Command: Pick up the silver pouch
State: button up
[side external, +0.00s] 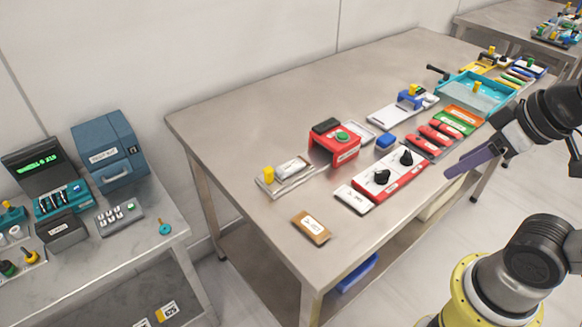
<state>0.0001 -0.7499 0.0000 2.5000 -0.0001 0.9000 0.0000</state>
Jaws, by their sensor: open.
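A flat silver-white packet (354,199) with small dark print lies on the steel table, left of the red control panel. It looks like the silver pouch, but the print is too small to read. My gripper (470,162) shows as purple fingers beyond the table's right front edge, to the right of the packet and well apart from it. It is open, and nothing shows in it. Its far side is partly hidden by the viewing angle.
The red panel (382,182) with black knobs stands close beside the packet. A brown packet (312,228) lies nearer the front edge. A red box (334,145) with a green button stands behind. A teal tray (452,91) is at the back right. The table's left part is bare.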

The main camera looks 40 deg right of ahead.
dwell(0.3)
jog(key=o, duration=0.5)
